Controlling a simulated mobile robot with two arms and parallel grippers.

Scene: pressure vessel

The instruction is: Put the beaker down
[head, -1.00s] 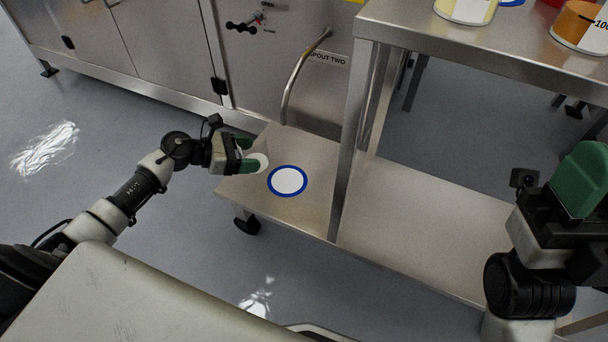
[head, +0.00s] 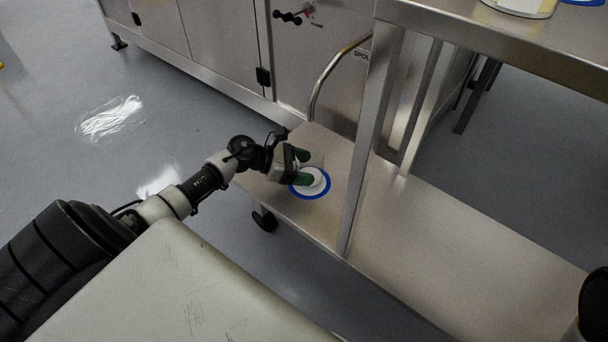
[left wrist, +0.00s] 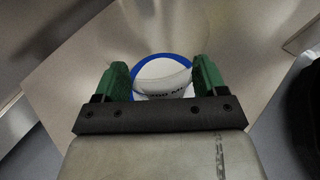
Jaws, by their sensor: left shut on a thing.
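The beaker (left wrist: 162,83) is pale with dark lettering, seen between the green fingers in the left wrist view. My left gripper (head: 305,168) is shut on it. In the head view the beaker (head: 313,174) is largely hidden by the fingers. It is at the white disc with a blue ring (head: 311,195) on the low steel shelf (head: 278,192). The ring shows around the beaker's far side in the left wrist view (left wrist: 160,57). I cannot tell whether the beaker's base touches the disc. My right gripper is out of view.
A curved spout pipe (head: 325,80) stands behind the disc, on the steel cabinet. A steel table leg (head: 366,140) rises to its right. The shelf's right part (head: 440,240) is bare. A container (head: 522,5) stands on the upper tabletop.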

